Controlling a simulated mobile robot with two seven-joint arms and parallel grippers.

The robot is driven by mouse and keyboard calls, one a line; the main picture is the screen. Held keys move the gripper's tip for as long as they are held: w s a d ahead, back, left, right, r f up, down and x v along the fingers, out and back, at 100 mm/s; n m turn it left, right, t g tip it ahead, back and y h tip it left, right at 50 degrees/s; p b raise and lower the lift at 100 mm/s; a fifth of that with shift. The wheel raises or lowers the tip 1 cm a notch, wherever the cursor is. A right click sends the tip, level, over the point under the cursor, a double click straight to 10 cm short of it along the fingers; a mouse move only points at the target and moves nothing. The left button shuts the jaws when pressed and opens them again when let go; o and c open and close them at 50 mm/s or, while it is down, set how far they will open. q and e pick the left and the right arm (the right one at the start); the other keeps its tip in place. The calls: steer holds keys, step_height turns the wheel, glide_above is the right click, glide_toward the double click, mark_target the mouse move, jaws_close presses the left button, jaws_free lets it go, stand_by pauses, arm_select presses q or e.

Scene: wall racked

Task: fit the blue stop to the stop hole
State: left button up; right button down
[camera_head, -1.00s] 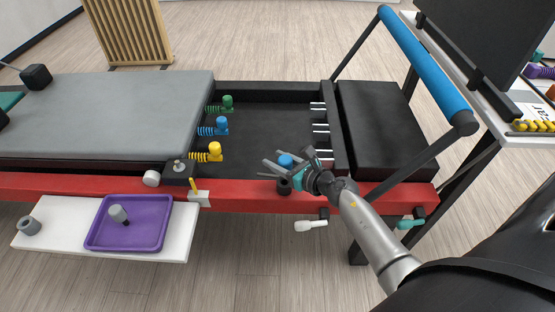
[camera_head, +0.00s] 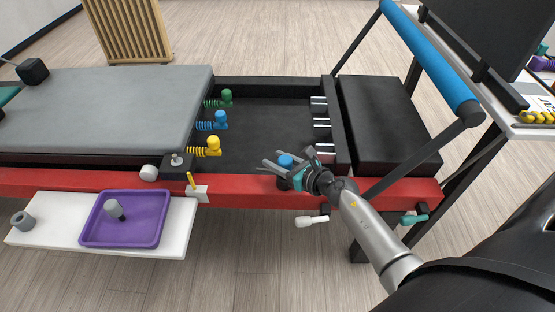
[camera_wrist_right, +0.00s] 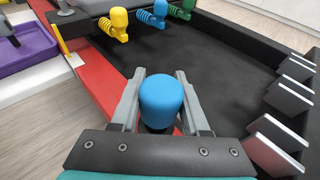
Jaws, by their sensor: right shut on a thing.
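The blue stop (camera_head: 286,160) has a rounded blue cap and sits between the fingers of my right gripper (camera_head: 281,170), which is shut on it. In the right wrist view the stop's cap (camera_wrist_right: 162,97) stands upright between the two grey fingers. The stop is over the red rail (camera_head: 240,193) of the bench frame, near its right part. A dark round part (camera_head: 283,184) shows just under the cap, partly behind the fingers. I cannot make out the stop hole; the gripper and stop may cover it. My left gripper is out of view.
Green, blue and yellow spring knobs (camera_head: 214,146) stand along the grey carriage (camera_head: 130,110). Metal pegs (camera_head: 321,122) line the right bar. A purple tray (camera_head: 150,235) with a grey piece lies on a white shelf at the left. Two handles (camera_head: 312,221) hang below the rail.

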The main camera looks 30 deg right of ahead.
steer(key=shift+f+b, duration=1.1)
steer(key=shift+f, duration=0.1)
steer(key=shift+c, duration=1.6)
jaws_free()
steer(key=p+v, duration=0.3)
steer(key=v, duration=1.2)
steer(key=shift+s+d+r, duration=0.1)
